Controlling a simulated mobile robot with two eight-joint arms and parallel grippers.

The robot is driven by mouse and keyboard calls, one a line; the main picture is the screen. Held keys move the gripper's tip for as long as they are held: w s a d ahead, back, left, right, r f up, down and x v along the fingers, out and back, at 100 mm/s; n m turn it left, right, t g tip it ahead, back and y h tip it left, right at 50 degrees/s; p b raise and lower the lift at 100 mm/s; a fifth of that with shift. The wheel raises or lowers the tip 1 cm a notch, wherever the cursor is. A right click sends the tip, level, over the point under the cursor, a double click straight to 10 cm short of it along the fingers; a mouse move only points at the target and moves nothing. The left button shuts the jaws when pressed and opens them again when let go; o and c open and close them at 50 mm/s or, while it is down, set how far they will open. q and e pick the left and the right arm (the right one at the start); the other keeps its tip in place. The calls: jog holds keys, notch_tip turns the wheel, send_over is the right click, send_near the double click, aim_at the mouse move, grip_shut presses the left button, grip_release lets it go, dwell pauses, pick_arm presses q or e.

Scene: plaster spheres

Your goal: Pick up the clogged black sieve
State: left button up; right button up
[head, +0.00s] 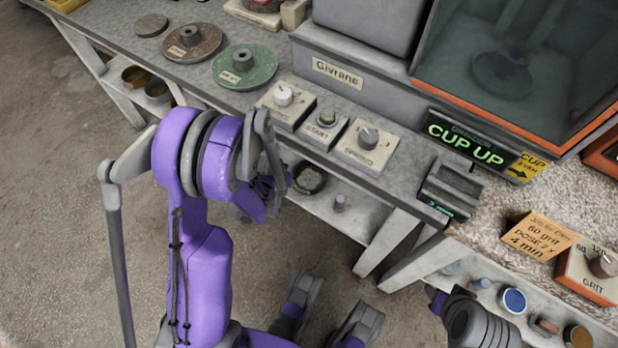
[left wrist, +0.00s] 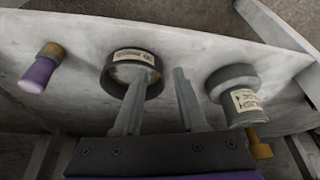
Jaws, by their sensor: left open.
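A black, ring-shaped sieve (left wrist: 153,86) with a pale label on its rim stands on the pale shelf in the left wrist view. Its inside looks tan; the label is too blurred to read. In the head view the dark ring (head: 308,177) shows on the lower shelf under the bench, just right of my left wrist. My left gripper (left wrist: 160,85) is open and empty. Its left finger overlaps the lower part of the sieve in the picture; I cannot tell whether they touch. In the head view my left fingers are mostly hidden by the wrist.
A grey labelled cup-like piece (left wrist: 232,82) stands close right of my fingers in the left wrist view. A purple-bodied piece (left wrist: 38,75) stands to the left. The bench top (head: 225,98) overhangs the lower shelf (head: 362,225) and bears discs and knob boxes.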

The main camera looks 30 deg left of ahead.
aim_at(309, 177)
pick_arm(q)
jog(key=w, duration=0.3)
jog(key=shift+w+a, duration=0.15)
jog(key=shift+a, duration=0.15)
jog(key=b+x, duration=0.1)
jog(key=x, duration=0.4)
jog(key=shift+w, duration=0.2)
grip_shut()
dwell(0.9)
